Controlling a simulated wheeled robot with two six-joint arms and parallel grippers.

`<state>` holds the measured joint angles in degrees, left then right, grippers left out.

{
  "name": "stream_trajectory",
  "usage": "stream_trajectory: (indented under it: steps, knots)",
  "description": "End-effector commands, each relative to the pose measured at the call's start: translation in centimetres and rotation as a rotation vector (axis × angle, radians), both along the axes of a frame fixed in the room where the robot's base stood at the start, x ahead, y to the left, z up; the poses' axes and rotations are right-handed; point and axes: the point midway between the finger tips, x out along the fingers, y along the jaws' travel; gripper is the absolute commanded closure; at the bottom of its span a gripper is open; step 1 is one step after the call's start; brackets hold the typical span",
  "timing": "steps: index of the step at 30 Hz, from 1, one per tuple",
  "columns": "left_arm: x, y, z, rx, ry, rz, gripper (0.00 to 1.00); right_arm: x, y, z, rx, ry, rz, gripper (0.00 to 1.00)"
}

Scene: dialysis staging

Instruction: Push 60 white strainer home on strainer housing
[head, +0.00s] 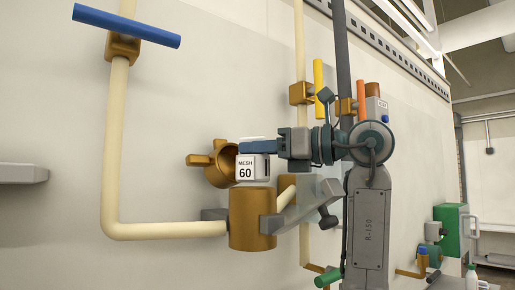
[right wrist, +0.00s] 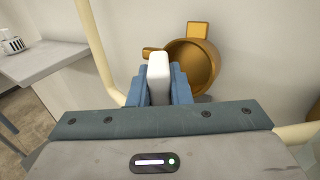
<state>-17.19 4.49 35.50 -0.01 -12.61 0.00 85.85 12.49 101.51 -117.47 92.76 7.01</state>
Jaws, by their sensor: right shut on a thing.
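The white strainer (head: 246,174), labelled MESH 60, is at the top of the brass strainer housing (head: 252,222) in the head view. I cannot tell how deep it sits. My right gripper (head: 257,146) comes in from the right and is shut on the strainer's upper part with blue fingers. In the right wrist view the white strainer top (right wrist: 158,75) shows between the blue fingers. A round, hollow brass cap (head: 220,165) is behind and left of the strainer; it also shows in the right wrist view (right wrist: 192,66). My left gripper is not in view.
A cream pipe (head: 115,150) with a blue-handled valve (head: 126,26) runs down the wall into the housing's left side. Valves with yellow (head: 319,75) and orange (head: 362,97) handles are behind my right arm. A grey shelf (head: 22,173) juts in at the left.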

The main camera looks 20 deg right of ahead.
Motion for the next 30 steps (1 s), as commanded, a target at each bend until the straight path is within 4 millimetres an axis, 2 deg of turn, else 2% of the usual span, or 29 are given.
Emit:
stream_trajectory:
  steps: [30]
  knots:
    - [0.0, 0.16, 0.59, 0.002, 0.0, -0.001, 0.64, -0.04, 0.0, 0.09, 0.0, 0.0, 0.0, 1.0]
